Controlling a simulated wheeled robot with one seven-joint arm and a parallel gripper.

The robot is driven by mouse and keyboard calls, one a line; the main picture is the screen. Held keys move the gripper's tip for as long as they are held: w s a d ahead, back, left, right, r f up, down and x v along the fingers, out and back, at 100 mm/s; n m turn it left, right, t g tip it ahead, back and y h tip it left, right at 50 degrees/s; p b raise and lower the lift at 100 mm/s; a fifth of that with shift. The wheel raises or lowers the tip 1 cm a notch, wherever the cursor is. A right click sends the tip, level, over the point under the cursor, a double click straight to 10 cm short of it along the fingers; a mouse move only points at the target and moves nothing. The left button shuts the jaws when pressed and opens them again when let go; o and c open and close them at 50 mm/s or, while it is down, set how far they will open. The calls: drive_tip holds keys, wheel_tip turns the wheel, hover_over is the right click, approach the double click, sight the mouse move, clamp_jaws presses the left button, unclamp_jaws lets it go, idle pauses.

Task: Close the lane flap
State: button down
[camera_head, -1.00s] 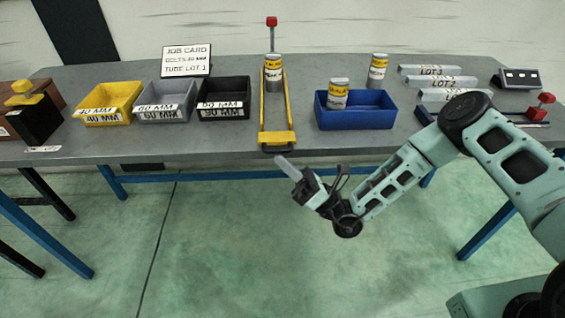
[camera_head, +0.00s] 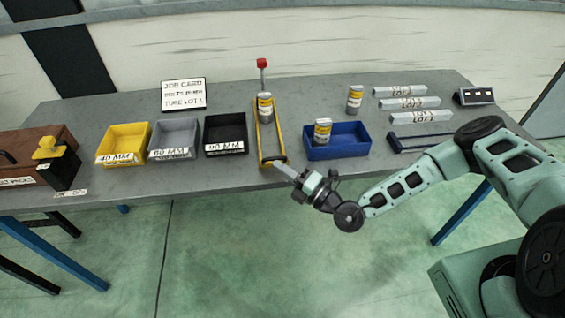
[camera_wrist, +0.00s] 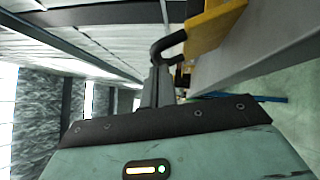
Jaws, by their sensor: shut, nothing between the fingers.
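The yellow-railed lane (camera_head: 282,130) runs from the back of the grey table to its front edge. A can with a yellow and white label (camera_head: 265,106) stands in its far part, by a post with a red knob (camera_head: 262,63). The yellow near end of the lane (camera_head: 272,160) lies at the table edge; I cannot tell the flap's exact position. My gripper (camera_head: 283,170) is shut and empty, its pale tip at or very near that end; contact is unclear. In the wrist view, a yellow part (camera_wrist: 212,28) is beside the dark fingers (camera_wrist: 163,62).
Yellow (camera_head: 124,142), grey (camera_head: 174,137) and black (camera_head: 225,134) bins stand left of the lane. A blue bin (camera_head: 340,148) with a can (camera_head: 322,132) is to its right, another can (camera_head: 355,99) behind. The floor in front of the table is clear.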

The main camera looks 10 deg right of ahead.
sight(281, 157)
drive_tip(key=w+r+m+g+h+p, duration=0.1)
drive_tip(key=w+r+m+h+p, duration=0.1)
drive_tip(key=p, duration=0.3)
drive_tip(key=shift+w+r+m+g+p, duration=0.3)
drive_tip(key=shift+w+m+g+p, duration=0.1)
drive_tip(key=shift+w+m, duration=0.15)
drive_tip(key=shift+w+p, duration=0.2)
drive_tip(key=shift+p, duration=0.1)
drive_tip(key=shift+w+d+p, duration=0.1)
drive_tip(key=shift+w+p, duration=0.35)
drive_tip(key=shift+p, duration=0.05)
drive_tip(key=shift+w, duration=0.1)
